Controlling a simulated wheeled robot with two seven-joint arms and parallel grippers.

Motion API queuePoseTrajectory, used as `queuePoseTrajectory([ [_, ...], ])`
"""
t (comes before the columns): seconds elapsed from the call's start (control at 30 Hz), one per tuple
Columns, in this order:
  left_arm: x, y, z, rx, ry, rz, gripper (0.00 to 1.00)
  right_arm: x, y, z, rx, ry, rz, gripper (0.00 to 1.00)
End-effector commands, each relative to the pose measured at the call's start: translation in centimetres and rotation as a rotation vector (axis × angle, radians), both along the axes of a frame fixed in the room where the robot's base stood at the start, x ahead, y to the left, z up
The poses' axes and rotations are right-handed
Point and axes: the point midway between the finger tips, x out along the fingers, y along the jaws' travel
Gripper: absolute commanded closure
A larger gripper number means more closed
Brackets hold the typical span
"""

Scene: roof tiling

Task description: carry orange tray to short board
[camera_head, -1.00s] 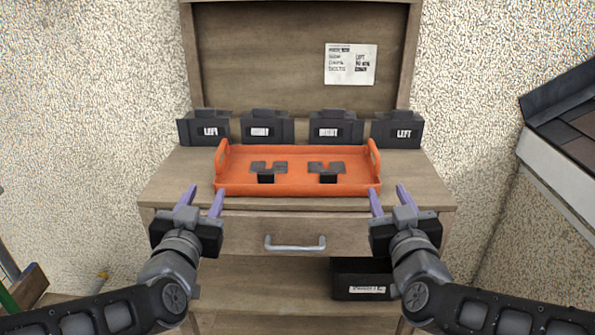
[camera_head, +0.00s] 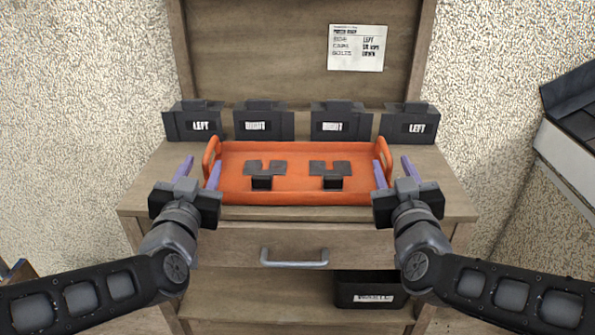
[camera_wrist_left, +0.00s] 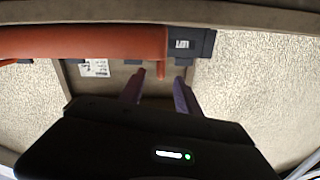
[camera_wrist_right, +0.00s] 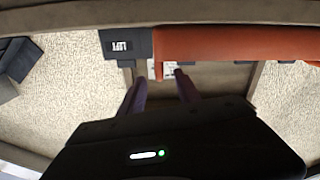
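The orange tray (camera_head: 292,196) lies on the wooden bench, with a raised handle at each end and two dark notched metal pieces (camera_head: 265,172) (camera_head: 330,172) in it. My left gripper (camera_head: 198,172) is open at the tray's left handle. My right gripper (camera_head: 395,172) is open at its right handle. In both wrist views the purple fingers are apart, and the tray shows beyond them, in the left wrist view (camera_wrist_left: 90,42) and the right wrist view (camera_wrist_right: 230,42). I cannot tell whether the fingers touch the handles. No short board is clearly seen.
Several dark labelled blocks (camera_head: 344,121) stand in a row behind the tray. The bench (camera_head: 150,196) has a drawer with a metal handle (camera_head: 294,258). A black bin (camera_head: 368,290) sits on the shelf below. A paper sheet (camera_head: 357,48) is on the back panel. A roof edge (camera_head: 575,150) stands at right.

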Motion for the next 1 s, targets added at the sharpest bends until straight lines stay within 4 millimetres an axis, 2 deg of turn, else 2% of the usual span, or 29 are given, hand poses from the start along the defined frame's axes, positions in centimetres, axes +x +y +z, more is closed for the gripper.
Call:
queuePoseTrajectory([
  [0.53, 6.7, -0.1, -0.1, -0.001, 0.002, 0.001, 0.6, 6.7, -0.1, 0.0, 0.0, 0.001, 0.0, 0.6],
  [0.7, 7.4, -0.1, -0.1, -0.001, 0.001, 0.001, 0.6, 7.4, -0.1, 0.0, 0.0, 0.0, 0.0, 0.6],
  [0.93, 7.4, -0.1, 0.0, 0.0, 0.001, 0.0, 0.6, 7.4, -0.1, 0.0, 0.0, 0.0, 0.0, 0.6],
  [1.0, 7.4, -0.1, 0.0, 0.0, 0.001, 0.001, 0.66, 7.4, -0.1, 0.0, 0.0, 0.0, 0.0, 0.66],
])
